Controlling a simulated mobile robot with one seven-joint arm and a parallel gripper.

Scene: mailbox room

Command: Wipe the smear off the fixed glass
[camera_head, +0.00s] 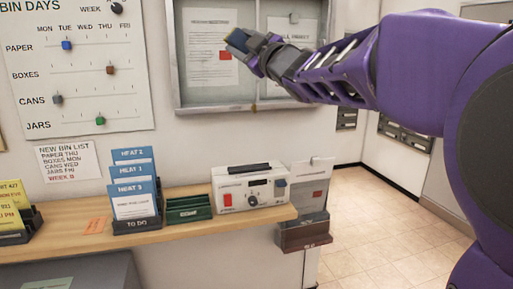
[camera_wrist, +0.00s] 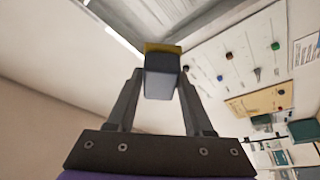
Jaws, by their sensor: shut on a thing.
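My gripper (camera_head: 248,45) is raised in front of the glass-fronted notice case (camera_head: 180,75) on the wall. It is shut on a small block (camera_head: 238,39), dark blue-grey with a yellow edge. In the wrist view the block (camera_wrist: 162,78) sits between both fingers of my gripper (camera_wrist: 160,88), with its yellow strip at the far end. The block overlaps the notices in the head view; I cannot tell whether it touches the glass. I cannot make out a smear, and my arm hides part of the case's right side.
A wooden counter (camera_head: 75,245) below holds blue folders (camera_head: 133,180), a green tray (camera_head: 188,208) and a white device (camera_head: 248,188) with a red switch. A bin-days board (camera_head: 75,65) hangs at left. Tiled floor (camera_head: 375,225) is open at right.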

